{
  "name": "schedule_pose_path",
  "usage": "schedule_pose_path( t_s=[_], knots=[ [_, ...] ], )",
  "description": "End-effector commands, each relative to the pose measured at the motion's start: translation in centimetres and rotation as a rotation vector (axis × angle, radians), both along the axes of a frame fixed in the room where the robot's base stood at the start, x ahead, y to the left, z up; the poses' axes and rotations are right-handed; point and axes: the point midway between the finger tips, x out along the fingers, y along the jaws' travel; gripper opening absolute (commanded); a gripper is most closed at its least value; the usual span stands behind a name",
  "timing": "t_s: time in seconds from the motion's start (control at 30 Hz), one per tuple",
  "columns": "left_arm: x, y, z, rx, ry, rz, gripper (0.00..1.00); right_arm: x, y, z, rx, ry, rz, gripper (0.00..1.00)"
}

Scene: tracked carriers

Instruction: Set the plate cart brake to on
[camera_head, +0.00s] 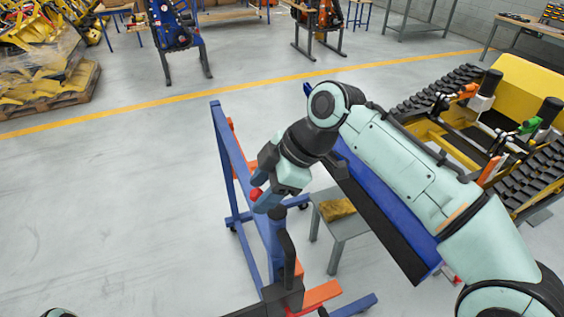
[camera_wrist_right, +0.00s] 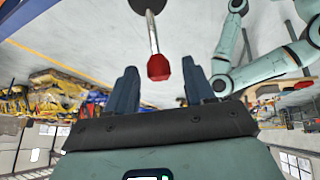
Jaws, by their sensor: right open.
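The plate cart is a blue frame (camera_head: 226,150) on casters, standing below my right arm. The brake lever has a red knob (camera_head: 256,193); in the right wrist view the red knob (camera_wrist_right: 158,67) sits on a silver rod from a dark round base. My right gripper (camera_head: 259,181) is at the knob, its dark blue fingers apart. In the wrist view the knob shows between the two fingertips of the open right gripper (camera_wrist_right: 160,66), with gaps at both sides. Whether it is fully between them in depth is unclear. The left gripper is out of view.
A grey stand (camera_head: 345,227) with a yellow-brown cloth-like item is right of the cart. A yellow tracked carrier (camera_head: 455,130) stands at right. A dark upright piece (camera_head: 287,258) rises near the bottom. Open floor (camera_head: 110,210) lies at left.

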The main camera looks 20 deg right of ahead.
Motion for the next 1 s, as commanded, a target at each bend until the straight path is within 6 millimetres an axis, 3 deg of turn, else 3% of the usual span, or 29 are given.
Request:
schedule_pose_path(
  t_s=[0.03,0.2,0.4,1.0],
  knots=[
    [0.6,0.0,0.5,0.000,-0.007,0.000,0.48,-0.1,-0.7,1.4,0.001,-0.008,-0.003,0.53],
    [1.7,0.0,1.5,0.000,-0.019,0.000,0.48,-0.9,-2.5,4.7,0.001,-0.009,-0.003,0.53],
    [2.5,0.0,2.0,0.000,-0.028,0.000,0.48,-1.6,-4.0,7.1,0.000,-0.006,0.000,0.53],
    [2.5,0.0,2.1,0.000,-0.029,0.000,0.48,-1.9,-4.5,7.7,-0.001,-0.002,0.001,0.53]
  ],
)
